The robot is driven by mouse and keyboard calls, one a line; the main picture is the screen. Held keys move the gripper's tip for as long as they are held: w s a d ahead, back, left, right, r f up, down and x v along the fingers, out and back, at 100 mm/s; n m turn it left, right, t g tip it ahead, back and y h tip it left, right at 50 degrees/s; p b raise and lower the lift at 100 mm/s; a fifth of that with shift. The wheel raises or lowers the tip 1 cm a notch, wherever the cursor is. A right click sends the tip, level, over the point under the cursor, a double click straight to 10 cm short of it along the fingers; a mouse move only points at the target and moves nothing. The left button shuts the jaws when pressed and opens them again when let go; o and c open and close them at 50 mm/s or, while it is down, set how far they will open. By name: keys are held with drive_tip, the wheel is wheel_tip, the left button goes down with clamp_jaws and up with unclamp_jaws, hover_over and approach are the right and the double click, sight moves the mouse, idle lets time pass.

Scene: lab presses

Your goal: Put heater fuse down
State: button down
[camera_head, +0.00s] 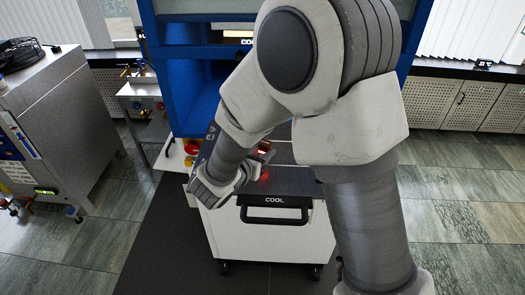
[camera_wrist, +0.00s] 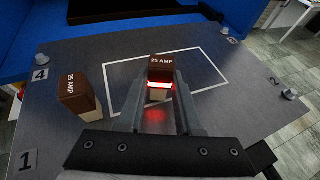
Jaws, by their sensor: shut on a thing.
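In the wrist view my gripper (camera_wrist: 155,118) is shut on a brown and cream block marked "25 AMP", the held fuse (camera_wrist: 161,68). A red glow shows on the fuse and on the surface between the fingers. The fuse is over or on the dark top plate (camera_wrist: 105,50), within a white rectangle outline (camera_wrist: 214,64); I cannot tell whether it touches the plate. A second "25 AMP" fuse (camera_wrist: 80,103) stands upright to the left, apart from my gripper. In the head view my gripper (camera_head: 262,160) is low over the cart top, mostly hidden by my arm.
The white "COOL" cart (camera_head: 262,243) carries the plate. Pegs stand at the plate's corners, such as one at the right (camera_wrist: 290,94). A blue press frame (camera_head: 190,85) rises behind. A grey metal cabinet (camera_head: 65,130) stands at left.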

drive_tip(key=shift+f, duration=0.1)
drive_tip(key=shift+f, duration=0.1)
drive_tip(key=c, duration=0.6)
unclamp_jaws()
